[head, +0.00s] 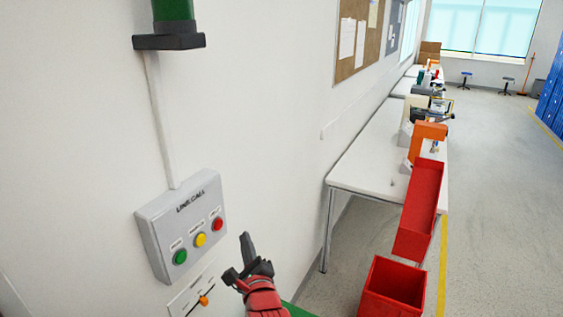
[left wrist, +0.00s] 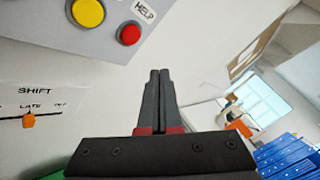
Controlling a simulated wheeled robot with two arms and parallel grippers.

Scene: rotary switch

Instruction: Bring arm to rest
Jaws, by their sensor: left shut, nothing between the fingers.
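My left gripper (head: 246,256) is shut and empty at the lower middle of the head view, just right of the wall panels. In the left wrist view its dark fingers (left wrist: 158,95) are together with nothing between them. The rotary switch's orange knob (head: 204,301) sits on a white plate on the wall, below and left of the gripper and apart from it. The orange knob (left wrist: 28,121) also shows at the left of the left wrist view, under the word SHIFT, its pointer near LATE. My right gripper is not in view.
A grey LINE CALL box (head: 184,222) with green, yellow and red buttons is on the wall above the switch. A green lamp (head: 174,12) is higher up. A white bench (head: 375,150) and red bins (head: 393,287) stand to the right. The floor farther right is open.

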